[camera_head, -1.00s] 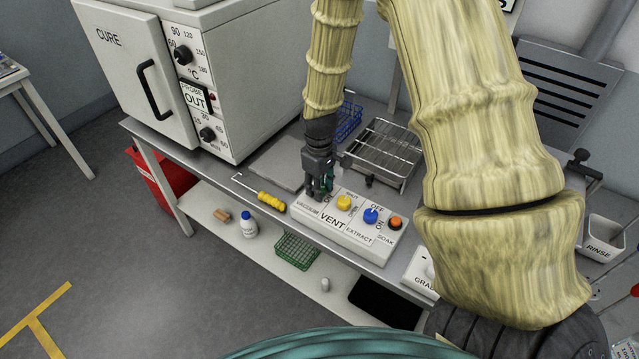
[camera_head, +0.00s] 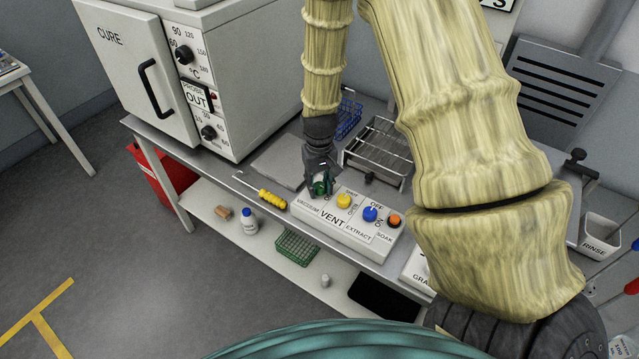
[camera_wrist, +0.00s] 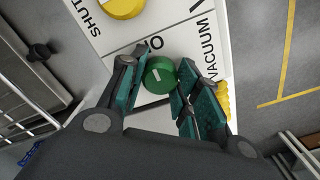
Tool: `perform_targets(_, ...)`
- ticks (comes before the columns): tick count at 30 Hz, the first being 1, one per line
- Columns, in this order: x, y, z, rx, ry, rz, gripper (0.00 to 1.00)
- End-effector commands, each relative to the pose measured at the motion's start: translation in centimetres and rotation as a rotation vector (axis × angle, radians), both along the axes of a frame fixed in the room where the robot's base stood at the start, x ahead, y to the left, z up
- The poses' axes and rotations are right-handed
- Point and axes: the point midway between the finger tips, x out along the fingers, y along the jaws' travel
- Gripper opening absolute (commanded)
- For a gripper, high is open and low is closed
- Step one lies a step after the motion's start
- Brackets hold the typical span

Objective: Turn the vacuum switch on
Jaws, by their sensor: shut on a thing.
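The vacuum switch is a round green knob (camera_wrist: 160,76) with a white mark, on a white control panel (camera_wrist: 175,33) beside the VACUUM label. My gripper (camera_wrist: 156,82) has its teal-lined fingers on either side of the knob and is shut on it. In the head view my gripper (camera_head: 319,184) reaches down onto the left end of the panel, where the green knob (camera_head: 321,186) is partly hidden by the fingers. An "O" label shows above the knob in the wrist view; other letters there may be hidden.
A yellow knob (camera_head: 343,201), a blue knob (camera_head: 371,214) and an orange button (camera_head: 394,220) sit to the right on the panel. A yellow-handled tool (camera_head: 272,199) lies left of it. A wire rack (camera_head: 378,146) stands behind, and a CURE oven (camera_head: 150,75) stands left.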

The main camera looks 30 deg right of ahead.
Motion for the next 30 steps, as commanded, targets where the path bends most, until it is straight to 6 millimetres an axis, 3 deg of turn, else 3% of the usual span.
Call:
perform_targets(13, 0.33, -0.18, 0.19, -0.003, -0.007, -0.010, 0.08)
perform_targets(14, 0.33, -0.18, 0.20, -0.003, -0.007, -0.010, 0.38)
perform_targets(17, 0.26, -0.14, 0.16, -0.003, -0.005, -0.009, 0.54)
perform_targets(30, 0.14, -0.06, 0.66, -0.001, -0.003, -0.008, 0.54)
